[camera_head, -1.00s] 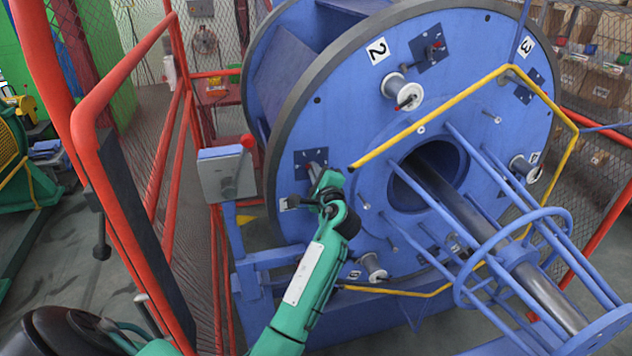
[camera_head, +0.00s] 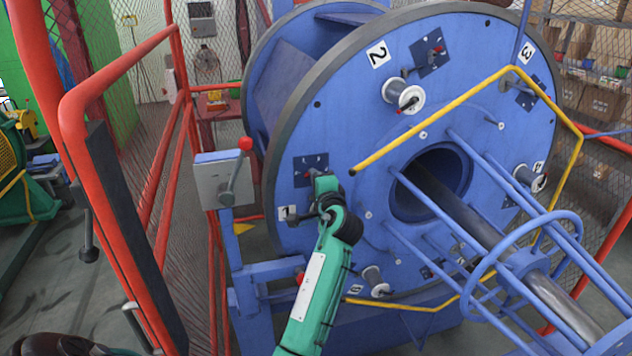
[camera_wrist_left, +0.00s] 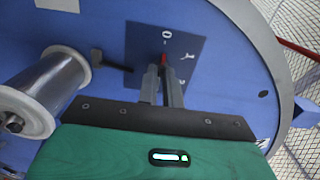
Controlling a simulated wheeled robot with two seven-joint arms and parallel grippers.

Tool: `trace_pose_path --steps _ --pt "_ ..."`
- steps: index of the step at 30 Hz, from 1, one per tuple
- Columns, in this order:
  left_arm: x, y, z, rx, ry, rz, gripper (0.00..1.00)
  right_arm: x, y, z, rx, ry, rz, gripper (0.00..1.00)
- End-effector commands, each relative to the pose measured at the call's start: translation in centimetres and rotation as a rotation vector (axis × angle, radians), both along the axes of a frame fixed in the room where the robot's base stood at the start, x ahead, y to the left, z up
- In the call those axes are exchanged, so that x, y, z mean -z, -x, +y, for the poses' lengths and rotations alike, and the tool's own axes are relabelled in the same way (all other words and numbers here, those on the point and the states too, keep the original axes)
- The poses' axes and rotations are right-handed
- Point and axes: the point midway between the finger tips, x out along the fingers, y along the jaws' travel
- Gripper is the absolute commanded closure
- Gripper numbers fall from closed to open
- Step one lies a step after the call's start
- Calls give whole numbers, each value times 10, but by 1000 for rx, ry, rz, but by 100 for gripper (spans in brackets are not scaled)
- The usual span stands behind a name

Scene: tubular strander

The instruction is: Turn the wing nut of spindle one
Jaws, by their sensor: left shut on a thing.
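The big blue wheel (camera_head: 340,110) carries several spindles with silver spools. Spindle one is beside the label "1" (camera_head: 289,212), its spool hidden behind my left gripper (camera_head: 314,174) in the head view. In the left wrist view a silver spool (camera_wrist_left: 45,88) stands at the left, with a small dark wing nut (camera_wrist_left: 12,122) at its near end. My left gripper (camera_wrist_left: 163,68) reaches to a dark blue marked plate (camera_wrist_left: 185,50) beside it. Its fingers are together around a red-tipped part (camera_wrist_left: 163,57), mostly hidden between them.
A grey lever box (camera_head: 220,180) with a red knob stands left of the wheel. A red rail and mesh fence (camera_head: 100,90) runs along the left. A yellow bar (camera_head: 430,123) and blue tubes around the shaft (camera_head: 520,285) stand in front of the wheel.

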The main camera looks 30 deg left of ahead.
Motion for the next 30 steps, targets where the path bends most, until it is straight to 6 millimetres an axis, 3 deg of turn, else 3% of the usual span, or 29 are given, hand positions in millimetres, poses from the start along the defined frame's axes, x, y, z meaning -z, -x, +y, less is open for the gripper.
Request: trace_pose_path --steps 8,9,12,22,30 --pt "2 0 0 0 4 2 100 0 0 0 0 0 0 64" --pt "2 0 0 0 4 2 85 0 0 0 0 0 0 64" --pt "1 0 0 0 2 2 71 0 0 0 0 0 0 64" --pt "2 3 -5 1 2 1 71 2 0 0 0 0 0 64" --pt "4 31 -37 2 4 0 71 15 0 1 0 -1 0 64"
